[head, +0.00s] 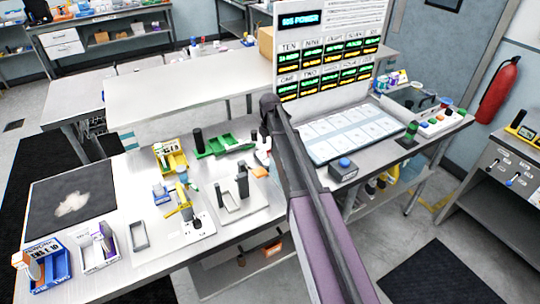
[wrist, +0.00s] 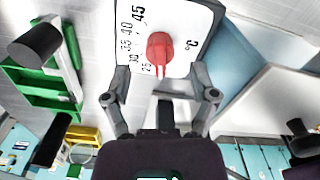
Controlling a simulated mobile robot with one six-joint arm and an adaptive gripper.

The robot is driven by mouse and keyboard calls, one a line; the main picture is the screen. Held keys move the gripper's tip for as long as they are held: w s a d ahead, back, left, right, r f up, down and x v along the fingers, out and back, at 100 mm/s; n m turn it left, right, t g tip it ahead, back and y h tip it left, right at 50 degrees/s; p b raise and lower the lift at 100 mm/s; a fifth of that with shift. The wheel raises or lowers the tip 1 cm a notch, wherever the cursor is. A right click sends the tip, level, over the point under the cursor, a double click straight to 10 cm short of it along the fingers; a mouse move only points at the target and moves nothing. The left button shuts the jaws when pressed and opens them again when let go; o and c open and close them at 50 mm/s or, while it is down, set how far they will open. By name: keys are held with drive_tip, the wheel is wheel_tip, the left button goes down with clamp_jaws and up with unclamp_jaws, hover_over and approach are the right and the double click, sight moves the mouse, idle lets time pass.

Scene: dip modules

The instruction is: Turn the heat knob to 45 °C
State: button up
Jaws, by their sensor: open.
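The red heat knob (wrist: 160,46) sits on a white dial plate (wrist: 185,18) in the wrist view. The plate's printed scale runs from 25 near the bottom to 45 at the top left, with °C on the right. In the head view my arm covers the area around my gripper, and I cannot make out the knob there.
A green tray (wrist: 38,85) and a dark cylinder (wrist: 35,45) lie left of the dial in the wrist view. In the head view, a white display panel (head: 328,50) stands behind my arm, and a yellow bin (head: 172,158) and other small items crowd the bench.

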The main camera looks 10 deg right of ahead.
sight(270, 151)
drive_tip(key=shift+f+b, duration=1.35)
drive_tip(key=shift+f, duration=0.35)
clamp_jaws()
